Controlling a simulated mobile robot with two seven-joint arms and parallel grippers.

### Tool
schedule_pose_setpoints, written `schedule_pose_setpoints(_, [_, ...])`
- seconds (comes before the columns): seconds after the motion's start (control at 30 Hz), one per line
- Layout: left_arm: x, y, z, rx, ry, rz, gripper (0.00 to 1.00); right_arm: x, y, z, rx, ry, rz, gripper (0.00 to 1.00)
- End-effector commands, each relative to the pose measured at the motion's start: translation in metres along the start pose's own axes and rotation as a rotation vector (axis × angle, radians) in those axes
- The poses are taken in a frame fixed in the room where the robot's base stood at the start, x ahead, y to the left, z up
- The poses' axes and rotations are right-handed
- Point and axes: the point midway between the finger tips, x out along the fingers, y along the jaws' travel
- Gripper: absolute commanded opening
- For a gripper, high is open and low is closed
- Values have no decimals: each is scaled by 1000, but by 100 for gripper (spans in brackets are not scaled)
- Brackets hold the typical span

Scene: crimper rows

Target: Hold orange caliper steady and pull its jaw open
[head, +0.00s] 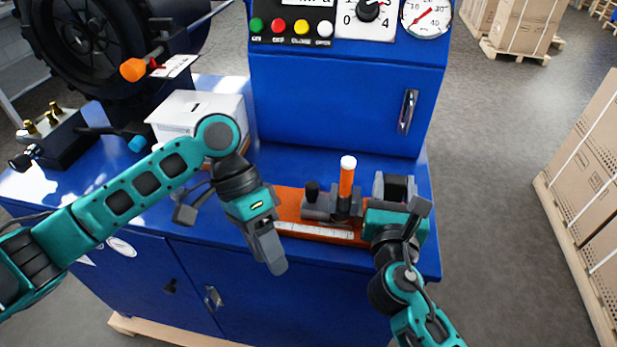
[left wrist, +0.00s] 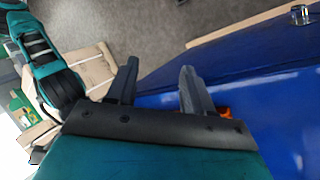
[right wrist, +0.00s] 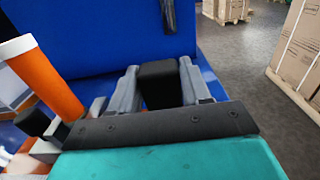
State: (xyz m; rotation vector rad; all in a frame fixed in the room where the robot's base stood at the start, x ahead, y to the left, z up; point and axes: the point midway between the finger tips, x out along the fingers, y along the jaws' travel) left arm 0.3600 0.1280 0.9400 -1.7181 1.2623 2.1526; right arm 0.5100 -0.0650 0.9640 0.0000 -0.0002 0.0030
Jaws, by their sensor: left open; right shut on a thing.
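The orange caliper (head: 288,204) lies on the blue bench top, with a white scale along its front edge. Its grey sliding jaw (head: 322,206) carries a black knob and an upright orange handle (head: 346,178) with a white top. The handle also shows in the right wrist view (right wrist: 42,75). My right gripper (head: 408,205) is at the caliper's right end, shut on its black block (right wrist: 160,85). My left gripper (head: 262,225) is open and empty, pointing down at the bench's front edge beside the caliper's left part. A bit of orange shows past its finger in the left wrist view (left wrist: 225,112).
A blue machine cabinet (head: 345,100) with buttons, a dial and a gauge stands behind the caliper. A white box (head: 200,112) and a black block with brass fittings (head: 50,135) stand left. Cartons on pallets (head: 590,200) are at right.

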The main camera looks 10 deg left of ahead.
Motion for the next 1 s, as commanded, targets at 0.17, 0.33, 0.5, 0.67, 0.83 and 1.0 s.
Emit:
schedule_pose_setpoints(0.17, [-88,12,-10,67,23,-105,51,0,0,1,0,-1,-1,11])
schedule_pose_setpoints(0.33, [-147,19,-39,350,97,-220,51,0,0,0,0,-1,-1,11])
schedule_pose_setpoints(0.5, [-164,16,-68,591,151,-297,51,0,0,1,0,-1,-1,11])
schedule_pose_setpoints(0.67, [-171,14,-83,721,171,-345,51,0,0,1,0,-1,-1,11])
schedule_pose_setpoints(0.83, [-168,11,-90,767,175,-362,51,0,0,1,0,-1,-1,11])
schedule_pose_setpoints(1.0, [-144,5,-96,768,174,-359,51,0,0,1,0,-1,-1,11])
